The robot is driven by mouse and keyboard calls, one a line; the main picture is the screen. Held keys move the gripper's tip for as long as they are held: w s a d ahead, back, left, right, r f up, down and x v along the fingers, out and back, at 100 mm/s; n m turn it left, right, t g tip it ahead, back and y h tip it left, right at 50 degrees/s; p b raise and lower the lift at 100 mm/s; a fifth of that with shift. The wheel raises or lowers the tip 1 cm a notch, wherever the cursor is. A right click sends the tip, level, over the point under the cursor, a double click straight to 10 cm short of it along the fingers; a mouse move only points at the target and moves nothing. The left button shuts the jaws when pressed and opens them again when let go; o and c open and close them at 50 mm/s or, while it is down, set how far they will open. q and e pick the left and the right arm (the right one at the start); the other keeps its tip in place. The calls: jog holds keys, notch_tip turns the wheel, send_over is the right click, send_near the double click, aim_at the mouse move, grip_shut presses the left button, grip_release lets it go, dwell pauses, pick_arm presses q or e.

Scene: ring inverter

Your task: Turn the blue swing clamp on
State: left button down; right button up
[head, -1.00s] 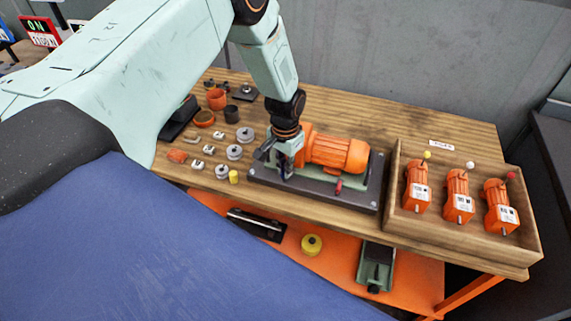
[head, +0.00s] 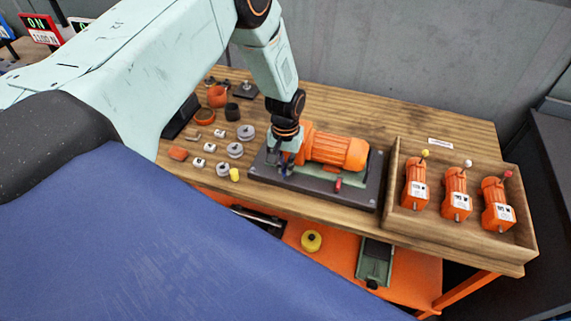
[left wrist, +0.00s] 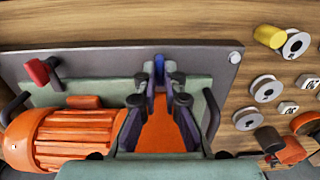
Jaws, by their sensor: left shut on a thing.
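The blue swing clamp (left wrist: 159,64) shows as a small blue upright piece between my fingertips in the left wrist view. My left gripper (left wrist: 160,76) is shut on it, with a dark finger on either side. In the head view my left gripper (head: 284,170) points down at the left end of the orange motor (head: 335,150), over the dark base plate (head: 345,198). The gripper hides much of the clamp there. A red clamp handle (left wrist: 38,72) stands apart, near the motor's other end. My right gripper is in neither view.
A wooden tray (head: 462,238) with three orange units stands at the right of the bench. Grey discs (head: 235,150), a yellow cylinder (head: 235,174) and orange rings lie left of the plate. A lower orange shelf (head: 335,258) holds a yellow part (head: 311,241).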

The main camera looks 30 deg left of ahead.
pick_arm(q)
jog(key=shift+w+r, duration=0.1)
jog(key=shift+w, duration=0.05)
jog(key=c, duration=1.5)
grip_release()
jog(key=shift+o, duration=0.2)
notch_tip(320, 180, up, 12)
